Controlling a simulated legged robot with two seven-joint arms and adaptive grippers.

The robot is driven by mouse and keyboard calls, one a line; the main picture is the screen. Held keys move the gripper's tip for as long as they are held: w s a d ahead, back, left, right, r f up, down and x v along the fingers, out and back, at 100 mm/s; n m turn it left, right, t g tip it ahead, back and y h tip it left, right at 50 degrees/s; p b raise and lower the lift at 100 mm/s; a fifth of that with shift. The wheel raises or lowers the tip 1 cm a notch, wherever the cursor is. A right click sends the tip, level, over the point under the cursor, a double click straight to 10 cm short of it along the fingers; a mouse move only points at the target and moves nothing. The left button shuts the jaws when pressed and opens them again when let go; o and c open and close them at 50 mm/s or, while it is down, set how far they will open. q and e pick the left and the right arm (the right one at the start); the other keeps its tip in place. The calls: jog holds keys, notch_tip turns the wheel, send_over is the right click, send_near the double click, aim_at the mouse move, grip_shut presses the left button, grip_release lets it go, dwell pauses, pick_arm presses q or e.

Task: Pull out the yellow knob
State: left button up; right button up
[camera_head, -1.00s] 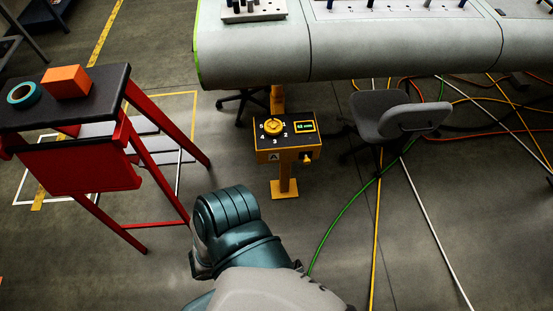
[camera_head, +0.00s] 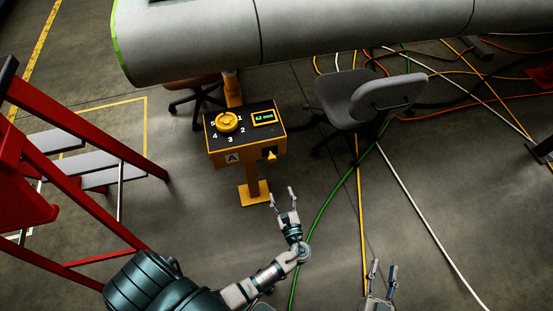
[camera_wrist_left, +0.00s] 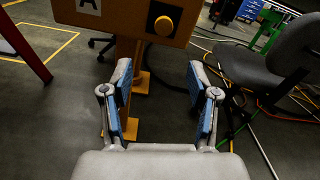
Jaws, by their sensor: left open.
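The yellow knob (camera_head: 270,154) sticks out of the front face of an orange control box (camera_head: 222,158). In the left wrist view the knob (camera_wrist_left: 163,25) is round, on a dark square plate, near the top edge, beyond my fingertips. My left gripper (camera_head: 281,195) is open and empty, below and in front of the box, apart from the knob. Its two blue-padded fingers (camera_wrist_left: 160,82) frame the orange post and foot in the left wrist view. My right gripper (camera_head: 384,267) shows at the bottom, fingers spread, with nothing seen between them.
The box top has a yellow dial (camera_head: 228,121) with numbers and a small green display (camera_head: 264,118). A grey chair (camera_head: 345,97) stands close right of the box. A red stand (camera_head: 75,180) is at left. Cables cross the floor at right. A large grey wing (camera_head: 300,35) hangs over the back.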

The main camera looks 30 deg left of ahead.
pick_arm(q)
jog(key=b, duration=0.2)
send_near(272, 161)
jog(key=w+x, duration=0.1)
jog(key=x, duration=0.9)
jog(key=shift+s+a+f+b, duration=0.15)
jog(key=shift+s+a+b, duration=0.1)
jog(key=shift+s+b, duration=0.1)
jog(key=shift+w, duration=0.1)
jog(key=shift+d+r, duration=0.3)
jog(key=shift+d, duration=0.15)
jog(key=shift+a, duration=0.15)
jog(key=c, duration=0.8)
jog(key=shift+a+f, duration=0.1)
jog(key=shift+a, duration=0.05)
grip_shut()
pick_arm(e)
notch_tip(272, 161, up, 6)
jog(key=s+t, duration=0.1)
jog(key=t, duration=0.4)
jog(key=shift+s+d+m+y, duration=0.2)
jog(key=shift+d+m+y, duration=0.1)
jog(key=shift+d+y, duration=0.1)
